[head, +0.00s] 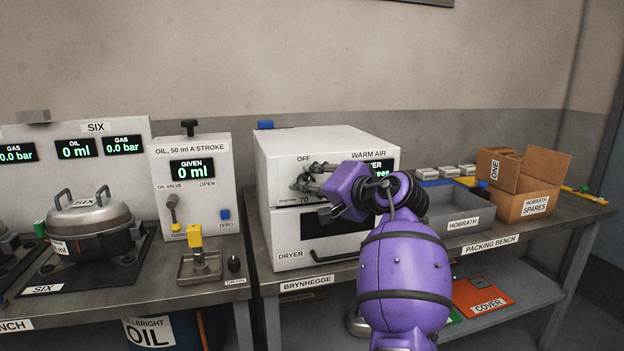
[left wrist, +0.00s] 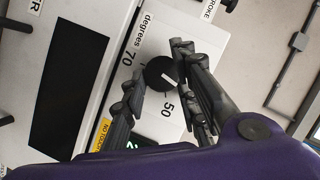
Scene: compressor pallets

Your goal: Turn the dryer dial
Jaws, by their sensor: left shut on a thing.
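The dryer (head: 283,234) is a white box with a dark window on the bench, labelled OFF and WARM AIR on its front panel. My left gripper (head: 305,180) is at the left part of this panel, and its arm hides much of the panel and part of the green display. In the left wrist view the dial (left wrist: 162,73) is a round black knob with a white pointer mark, near the numbers 70 and 50 and the word degrees. The fingers of my left gripper (left wrist: 160,85) are on both sides of the dial, shut on it. My right gripper is out of view.
The oil unit (head: 192,180) stands left of the dryer, with a gap between them. A grey tray (head: 455,212) and an open cardboard box (head: 522,185) are on the packing bench to the right. A black handle bar (head: 335,256) runs below the dryer window.

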